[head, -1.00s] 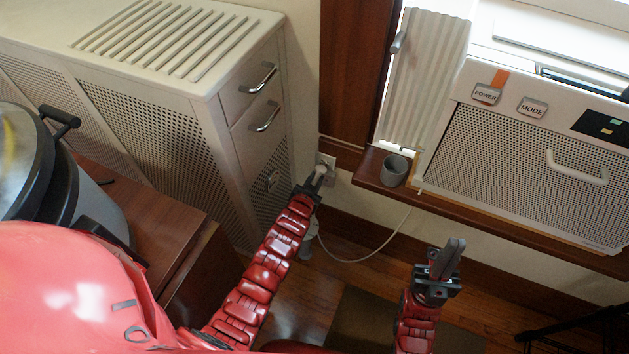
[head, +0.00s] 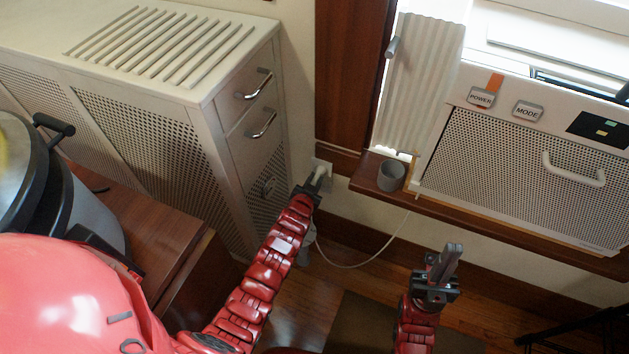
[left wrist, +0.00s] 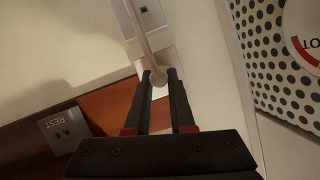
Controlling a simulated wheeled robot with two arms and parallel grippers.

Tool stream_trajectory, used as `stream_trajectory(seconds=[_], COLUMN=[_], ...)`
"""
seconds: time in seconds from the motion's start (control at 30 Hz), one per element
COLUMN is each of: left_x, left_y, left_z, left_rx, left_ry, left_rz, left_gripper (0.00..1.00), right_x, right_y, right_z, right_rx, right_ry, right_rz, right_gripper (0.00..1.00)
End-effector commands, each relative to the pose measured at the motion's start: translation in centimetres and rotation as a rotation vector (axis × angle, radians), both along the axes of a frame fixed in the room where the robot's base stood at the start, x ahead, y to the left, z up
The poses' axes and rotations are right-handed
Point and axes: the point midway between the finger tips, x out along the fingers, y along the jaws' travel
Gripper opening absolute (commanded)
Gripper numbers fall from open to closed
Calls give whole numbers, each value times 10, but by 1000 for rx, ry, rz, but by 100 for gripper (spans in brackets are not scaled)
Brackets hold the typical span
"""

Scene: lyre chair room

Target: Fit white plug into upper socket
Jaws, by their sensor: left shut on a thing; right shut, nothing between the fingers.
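My left gripper (head: 313,184) is shut on the white plug (left wrist: 158,76) low on the wall beside the cabinet. In the left wrist view the plug sits between the fingertips (left wrist: 160,82), and its pale cable (left wrist: 138,28) runs up the picture. A white wall plate (left wrist: 165,58) is right behind the plug; in the head view its edge shows as a pale plate (head: 322,166). A socket with a dark opening (left wrist: 148,12) shows at the top of the left wrist view. Whether the plug's pins are in a socket is hidden. My right gripper (head: 448,258) is shut and empty, away from the wall.
A perforated cabinet (head: 150,130) with drawers stands close left of the left gripper. A wooden sill (head: 450,210) with a grey cup (head: 391,175) juts out on the right. A plate marked REST (left wrist: 65,130) is in the left wrist view. The cable (head: 370,262) hangs in a loop.

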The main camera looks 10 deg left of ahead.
Motion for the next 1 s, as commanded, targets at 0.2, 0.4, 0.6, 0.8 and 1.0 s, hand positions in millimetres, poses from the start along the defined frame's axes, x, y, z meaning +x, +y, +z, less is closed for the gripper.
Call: stream_trajectory(seconds=[0.2,0.4,0.6,0.8,1.0], left_x=[0,0,0,-1,-16], left_y=[0,0,0,0,2], left_z=[0,0,0,0,6], left_rx=[0,0,0,0,1], left_ry=[0,0,0,0,1], left_rz=[0,0,0,0,0], left_gripper=[0,40,57,57,57], right_x=[0,0,0,0,0], right_y=[0,0,0,0,0], right_z=[0,0,0,0,2], right_rx=[0,0,0,0,0], right_ry=[0,0,0,0,0], right_rz=[0,0,0,0,0], right_gripper=[0,0,0,0,0])
